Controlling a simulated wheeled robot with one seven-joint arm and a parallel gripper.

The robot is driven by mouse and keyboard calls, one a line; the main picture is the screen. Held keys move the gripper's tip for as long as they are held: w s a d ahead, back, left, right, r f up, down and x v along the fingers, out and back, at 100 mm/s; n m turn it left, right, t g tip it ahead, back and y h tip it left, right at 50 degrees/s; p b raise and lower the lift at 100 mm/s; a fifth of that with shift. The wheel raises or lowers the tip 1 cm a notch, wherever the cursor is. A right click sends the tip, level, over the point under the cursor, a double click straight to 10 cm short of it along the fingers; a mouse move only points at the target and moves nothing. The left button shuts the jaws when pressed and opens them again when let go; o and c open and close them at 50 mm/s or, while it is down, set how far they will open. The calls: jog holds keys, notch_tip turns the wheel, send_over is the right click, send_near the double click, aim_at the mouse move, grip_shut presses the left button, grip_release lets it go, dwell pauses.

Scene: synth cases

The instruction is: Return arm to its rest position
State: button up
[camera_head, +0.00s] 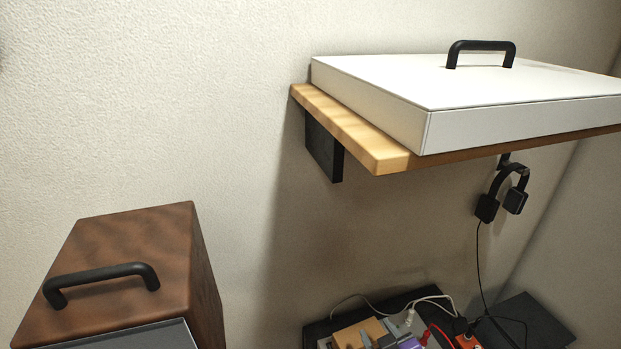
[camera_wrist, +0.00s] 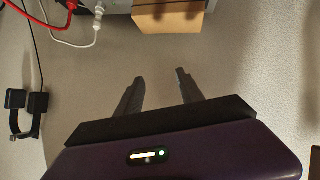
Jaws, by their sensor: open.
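My gripper (camera_wrist: 158,90) shows in the wrist view, its two dark fingers spread apart with nothing between them. Its purple body with a small lit indicator fills the bottom of that view. Pale wall lies beyond the fingers. In the head view, small grey and purple parts show at the bottom edge among cables; I cannot tell whether they belong to my gripper. The rest of my arm is not clearly visible.
A wooden shelf (camera_head: 345,130) carries a white case (camera_head: 480,100). Headphones (camera_head: 503,195) hang beneath it and show in the wrist view (camera_wrist: 27,110). A brown case (camera_head: 130,245) stands lower left. A tan block (camera_wrist: 168,18) and cables (camera_wrist: 97,22) are close above the fingers.

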jog(key=s+d+r+m+t, duration=0.1)
jog(key=s+r, duration=0.3)
jog(key=s, duration=0.9)
jog(key=s+d+r+m+t+b, duration=0.1)
jog(key=s+r, duration=0.3)
jog(key=s, duration=1)
jog(key=s+d+r+m+t+h, duration=0.1)
jog(key=s+d+r+m, duration=0.1)
jog(key=s, duration=1.1)
notch_tip(320, 180, up, 3)
jog(key=shift+s+d+f+m+b, duration=0.2)
jog(key=shift+s+d+m+b, duration=0.1)
jog(key=shift+m, duration=0.3)
